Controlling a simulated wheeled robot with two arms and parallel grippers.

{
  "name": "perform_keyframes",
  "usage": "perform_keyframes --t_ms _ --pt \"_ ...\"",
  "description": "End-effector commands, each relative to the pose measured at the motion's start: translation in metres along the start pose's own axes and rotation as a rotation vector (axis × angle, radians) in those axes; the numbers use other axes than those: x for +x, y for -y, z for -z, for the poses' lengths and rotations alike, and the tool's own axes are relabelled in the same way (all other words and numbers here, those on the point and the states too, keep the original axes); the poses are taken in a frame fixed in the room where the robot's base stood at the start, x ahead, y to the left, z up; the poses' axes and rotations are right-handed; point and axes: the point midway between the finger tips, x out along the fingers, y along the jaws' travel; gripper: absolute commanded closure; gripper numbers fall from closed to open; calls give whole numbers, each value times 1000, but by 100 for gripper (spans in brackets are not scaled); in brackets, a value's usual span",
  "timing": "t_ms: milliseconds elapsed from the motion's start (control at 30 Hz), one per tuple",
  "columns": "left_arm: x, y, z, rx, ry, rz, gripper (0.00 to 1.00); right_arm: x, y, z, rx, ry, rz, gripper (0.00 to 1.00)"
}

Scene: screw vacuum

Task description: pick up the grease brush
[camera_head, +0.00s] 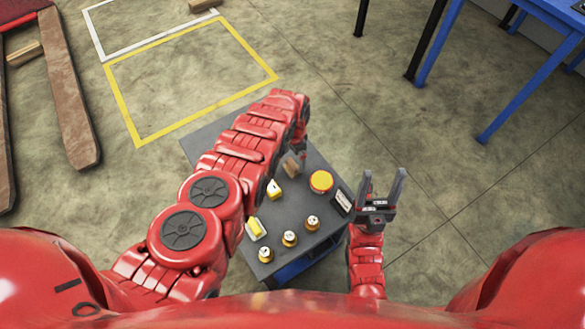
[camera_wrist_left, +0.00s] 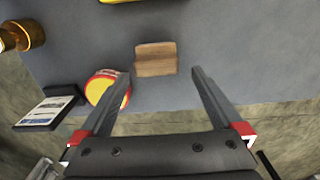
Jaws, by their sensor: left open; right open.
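A small wooden block-like piece (camera_wrist_left: 156,60), which looks like the grease brush, lies on the grey tabletop in the left wrist view; bristles cannot be made out. A blurry brownish piece (camera_head: 291,164) beside my left forearm in the head view seems to be the same thing. My left gripper (camera_wrist_left: 160,72) is open and empty, its fingertips on either side of the block's near end and apart from it. In the head view, my left arm hides this gripper. My right gripper (camera_head: 382,190) is open and empty, off the table's right edge, fingers pointing up.
A round yellow-topped red can (camera_head: 321,181) stands close to the block. A label or tablet (camera_head: 342,201) lies at the table's right edge. Several brass-coloured jars (camera_head: 289,239) and yellow items (camera_head: 256,228) occupy the front. A blue table (camera_head: 490,95) stands at upper right.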

Motion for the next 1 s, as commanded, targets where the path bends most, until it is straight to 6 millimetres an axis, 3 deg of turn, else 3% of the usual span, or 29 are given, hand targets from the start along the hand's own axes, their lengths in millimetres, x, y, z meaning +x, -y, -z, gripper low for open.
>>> perform_keyframes --t_ms 267,433,733,1000 --pt "20 -3 -5 1 2 -1 0 -5 0 -1 0 0 0 41" --pt "52 -5 -8 2 3 -1 0 -27 1 -5 0 0 0 41" --pt "53 -4 -7 1 1 -1 0 -29 1 -5 0 0 0 41" --pt "53 -4 -7 1 1 -1 47 -29 1 -5 0 0 0 41"
